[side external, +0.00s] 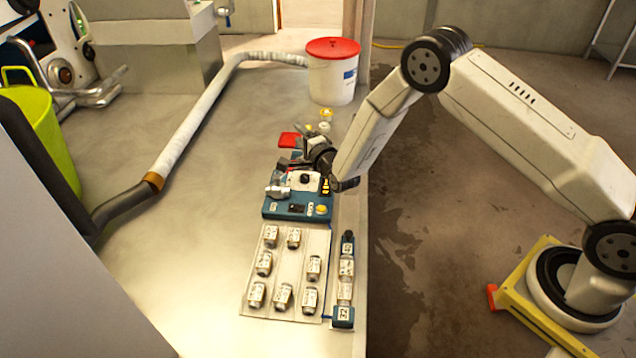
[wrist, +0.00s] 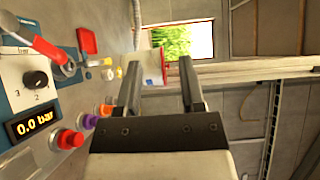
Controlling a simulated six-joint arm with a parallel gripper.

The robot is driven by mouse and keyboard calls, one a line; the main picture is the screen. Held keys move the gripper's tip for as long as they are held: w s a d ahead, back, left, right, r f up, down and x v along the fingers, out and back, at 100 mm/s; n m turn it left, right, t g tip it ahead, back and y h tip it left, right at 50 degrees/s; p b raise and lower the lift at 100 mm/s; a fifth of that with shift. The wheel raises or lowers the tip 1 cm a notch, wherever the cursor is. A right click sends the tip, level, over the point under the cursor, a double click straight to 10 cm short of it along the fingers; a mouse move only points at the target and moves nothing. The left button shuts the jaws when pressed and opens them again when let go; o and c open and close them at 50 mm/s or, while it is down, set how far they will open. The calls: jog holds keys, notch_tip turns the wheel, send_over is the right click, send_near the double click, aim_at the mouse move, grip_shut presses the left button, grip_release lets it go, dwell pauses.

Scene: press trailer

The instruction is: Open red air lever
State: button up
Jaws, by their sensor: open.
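The red air lever (wrist: 48,47) shows at the upper left of the wrist view. It is a red handle on a metal pivot, on the blue and white panel of the press unit (side external: 284,206). In the side view the lever is too small and covered to make out clearly. My gripper (wrist: 160,68) is open, with nothing between its two dark fingers. In the wrist view the lever lies to the left of the fingers, apart from them. In the side view my gripper (side external: 292,163) is over the back part of the unit.
A black knob (wrist: 36,79) and a display (wrist: 33,122) reading 0.0 bar are on the panel. Coloured buttons (wrist: 70,139) line its edge. A red tray (side external: 289,139), a white bucket (side external: 333,82) with red lid and a board of small bottles (side external: 268,290) are nearby.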

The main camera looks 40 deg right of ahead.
send_near(292, 169)
jog(key=w, duration=0.3)
jog(key=shift+w+r, duration=0.1)
jog(key=shift+w, duration=0.05)
jog(key=shift+w, duration=0.1)
jog(key=shift+w+d, duration=0.2)
jog(key=shift+w, duration=1.65)
jog(key=shift+w+d, duration=0.25)
jog(key=shift+w, duration=1.6)
grip_shut()
